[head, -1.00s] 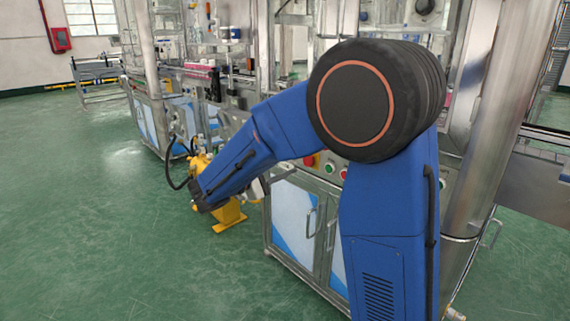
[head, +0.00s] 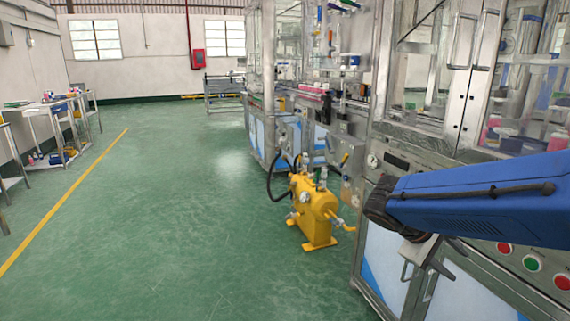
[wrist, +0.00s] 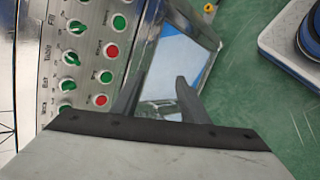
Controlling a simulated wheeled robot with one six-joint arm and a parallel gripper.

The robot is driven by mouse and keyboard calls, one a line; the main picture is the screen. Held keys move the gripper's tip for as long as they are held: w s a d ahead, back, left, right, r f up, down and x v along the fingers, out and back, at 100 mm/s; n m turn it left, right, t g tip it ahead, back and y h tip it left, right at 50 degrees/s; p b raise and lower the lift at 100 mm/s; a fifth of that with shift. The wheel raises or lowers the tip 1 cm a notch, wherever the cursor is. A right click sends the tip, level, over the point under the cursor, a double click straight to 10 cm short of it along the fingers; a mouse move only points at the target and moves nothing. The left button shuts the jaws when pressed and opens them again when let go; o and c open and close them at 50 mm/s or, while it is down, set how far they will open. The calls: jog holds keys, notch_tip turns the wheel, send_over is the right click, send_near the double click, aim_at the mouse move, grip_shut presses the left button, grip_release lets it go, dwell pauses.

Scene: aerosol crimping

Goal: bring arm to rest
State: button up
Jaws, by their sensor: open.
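My blue arm (head: 490,198) reaches in from the right edge of the head view, in front of the machine's control panel. My gripper (head: 428,270) hangs at its end, below the dark wrist joint, near the cabinet doors. In the wrist view my gripper (wrist: 161,82) shows two dark fingers spread apart, with nothing between them. Behind the fingers are the machine's front and a blue-and-white cabinet panel (wrist: 176,52). The rest of my arm is outside the head view.
The machine's control panel (wrist: 88,55) with green knobs and red buttons lies close by. A yellow pump-like unit (head: 316,212) stands on the floor left of my gripper. Green floor (head: 170,220) is open further left, up to tables (head: 60,110) along the wall.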

jog(key=s+a+f+m+t+y, duration=0.2)
jog(key=s+a+y, duration=0.2)
jog(key=s, duration=0.3)
jog(key=s+a+f+m+t+y, duration=0.1)
jog(key=s+a+f+m+y, duration=0.1)
jog(key=s+a+y, duration=0.3)
jog(key=shift+s+a+f+m+t+y, duration=0.35)
jog(key=shift+s+a+m, duration=0.25)
jog(key=shift+s, duration=0.45)
jog(key=shift+r, duration=0.1)
